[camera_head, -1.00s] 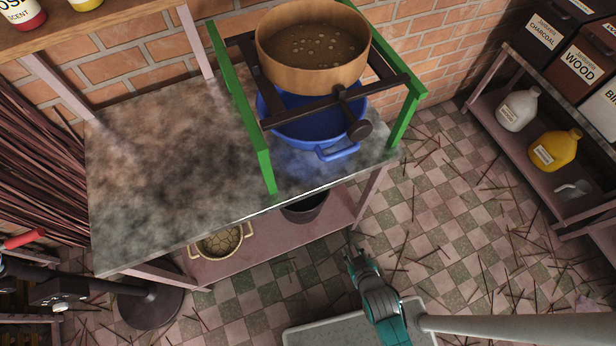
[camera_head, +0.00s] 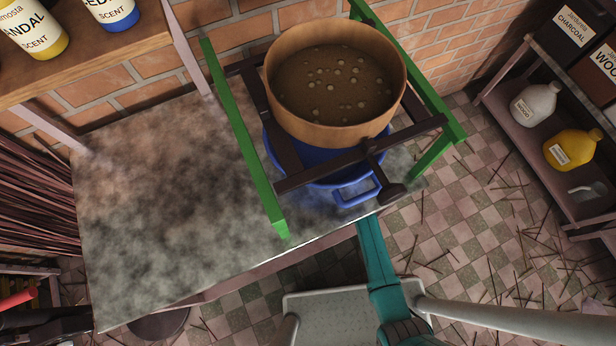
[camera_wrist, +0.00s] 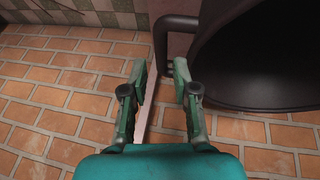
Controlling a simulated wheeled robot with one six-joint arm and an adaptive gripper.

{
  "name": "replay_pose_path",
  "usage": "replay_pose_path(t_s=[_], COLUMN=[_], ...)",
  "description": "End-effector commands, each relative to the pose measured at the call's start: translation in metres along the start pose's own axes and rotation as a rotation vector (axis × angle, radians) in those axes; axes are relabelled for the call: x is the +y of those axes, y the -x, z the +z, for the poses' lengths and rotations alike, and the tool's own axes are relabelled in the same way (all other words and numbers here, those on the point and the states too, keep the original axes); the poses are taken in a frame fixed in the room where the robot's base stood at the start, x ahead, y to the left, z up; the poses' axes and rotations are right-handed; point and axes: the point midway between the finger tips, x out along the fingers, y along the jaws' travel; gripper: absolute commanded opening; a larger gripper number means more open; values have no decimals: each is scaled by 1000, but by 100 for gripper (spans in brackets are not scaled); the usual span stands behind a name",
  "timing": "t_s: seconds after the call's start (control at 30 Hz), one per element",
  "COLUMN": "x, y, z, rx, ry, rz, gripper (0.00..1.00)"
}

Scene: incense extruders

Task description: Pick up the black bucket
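The black bucket (camera_wrist: 265,55) fills the upper right of the wrist view, with its wide dark mouth showing. A black loop handle (camera_wrist: 164,42) sticks out from its left side. My gripper (camera_wrist: 160,75) is open and empty, with its two green fingers apart. The handle appears just beyond the fingertips, roughly in line with the gap between them; I cannot tell the exact distance. The bucket's main body lies to the right of the fingers. In the head view the bucket and my gripper are hidden beneath the stone-topped table (camera_head: 150,210).
Above, the table carries a green frame (camera_head: 245,150) with a wooden sieve (camera_head: 335,125) and a blue tub (camera_head: 355,190). A shelf with a white jug (camera_head: 535,103) and yellow jug (camera_head: 572,149) stands right. Brick wall (camera_wrist: 60,100) lies behind the fingers in the wrist view.

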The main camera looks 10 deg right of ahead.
Motion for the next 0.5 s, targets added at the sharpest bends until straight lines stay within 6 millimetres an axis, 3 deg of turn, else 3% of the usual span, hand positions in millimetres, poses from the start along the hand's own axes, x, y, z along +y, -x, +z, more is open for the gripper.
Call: replay_pose_path(t_s=[0.5], x=[0], y=[-52], z=[1], rx=[1], ry=[-1], rz=[1], gripper=[29])
